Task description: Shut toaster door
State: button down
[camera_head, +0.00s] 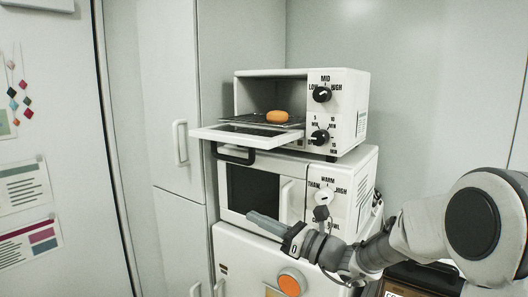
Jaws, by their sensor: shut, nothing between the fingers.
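The white toaster oven (347,112) sits on top of a white microwave. Its door (240,135) is folded down, about level, and sticks out at the front with a dark handle (233,155) hanging at its outer edge. An orange round item (277,116) lies on the rack inside. My gripper (252,218) is shut and empty. In the picture it is below the toaster door, in front of the lower part of the microwave, and appears apart from the door.
The microwave (300,205) with its handle and knobs stands under the toaster, on a white fridge-like unit (235,262). Tall pale cabinets (150,90) with handles stand at left. The space left of the door looks open.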

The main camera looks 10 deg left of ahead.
jog(key=w+a+r+m+t+p, duration=0.2)
jog(key=w+a+r+p, duration=0.2)
jog(key=w, duration=0.5)
notch_tip(320, 180, up, 4)
jog(key=a, duration=0.2)
jog(key=shift+a, duration=0.35)
